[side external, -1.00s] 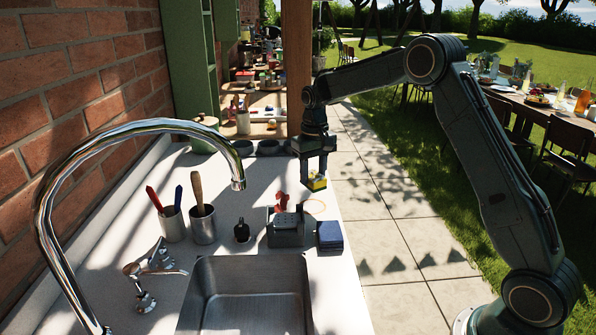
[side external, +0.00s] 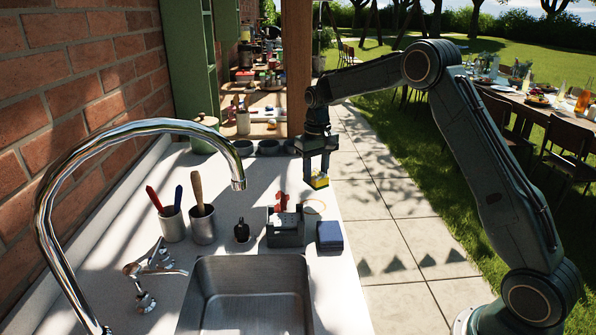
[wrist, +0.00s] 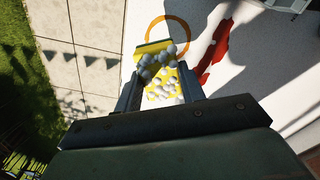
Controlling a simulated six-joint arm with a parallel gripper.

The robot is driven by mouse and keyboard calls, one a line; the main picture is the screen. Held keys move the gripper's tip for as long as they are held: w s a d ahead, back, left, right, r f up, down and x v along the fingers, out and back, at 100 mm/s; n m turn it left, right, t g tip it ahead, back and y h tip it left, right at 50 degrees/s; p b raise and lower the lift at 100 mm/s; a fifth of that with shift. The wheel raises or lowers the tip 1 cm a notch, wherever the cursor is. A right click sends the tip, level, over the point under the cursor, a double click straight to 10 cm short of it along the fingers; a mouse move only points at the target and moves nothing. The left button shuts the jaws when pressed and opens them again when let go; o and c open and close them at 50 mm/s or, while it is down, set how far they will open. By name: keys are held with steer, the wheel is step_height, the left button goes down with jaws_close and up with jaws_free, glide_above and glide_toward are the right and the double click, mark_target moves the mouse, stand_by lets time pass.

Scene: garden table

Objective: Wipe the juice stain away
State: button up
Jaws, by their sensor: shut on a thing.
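My gripper (side external: 317,171) is shut on a yellow sponge (side external: 319,182), pointing down over the far right part of the white counter. In the wrist view the sponge (wrist: 158,97) sits between the fingers with several white foam blobs on it. An orange ring-shaped juice stain (wrist: 168,17) lies on the counter just beyond the sponge, whose far edge overlaps the ring's near side in that view. The ring shows faintly in the side view (side external: 314,201), nearer the camera than the sponge. I cannot tell whether the sponge touches the counter.
A red object (wrist: 214,54) lies beside the ring. A grey caddy (side external: 285,230), a dark blue block (side external: 330,235) and a small dark bottle (side external: 241,231) stand near the sink (side external: 252,305). The counter's right edge is close to my gripper.

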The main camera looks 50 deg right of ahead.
mark_target(311, 200)
steer(key=shift+w+d+r, duration=0.15)
steer(key=shift+d+r, duration=0.3)
steer(key=shift+d, duration=0.15)
steer(key=shift+w+d+r, duration=0.15)
steer(key=shift+d+r, duration=0.25)
steer(key=shift+d, duration=0.2)
steer(key=shift+f, duration=3.9)
steer(key=shift+s+a+f, duration=0.2)
steer(key=shift+s+a, duration=2.6)
steer(key=shift+c, duration=0.4)
steer(key=shift+a, duration=0.25)
steer(key=shift+w+a, duration=0.5)
steer(key=shift+w, duration=0.4)
steer(key=w+d, duration=0.5)
steer(key=shift+w+d, duration=0.15)
steer(key=shift+d, duration=0.15)
steer(key=shift+w+a, duration=0.8)
steer(key=shift+a, duration=0.1)
steer(key=shift+s+a, duration=2.7)
steer(key=shift+s, duration=0.35)
steer(key=shift+s+d, duration=0.5)
steer(key=shift+d, duration=0.4)
steer(key=w+d, duration=0.5)
steer(key=shift+f, duration=0.1)
steer(key=shift+w+d+r, duration=0.2)
steer(key=shift+w+d, duration=0.05)
steer(key=shift+w, duration=0.1)
steer(key=shift+s+r, duration=0.1)
steer(key=shift+r, duration=3.9)
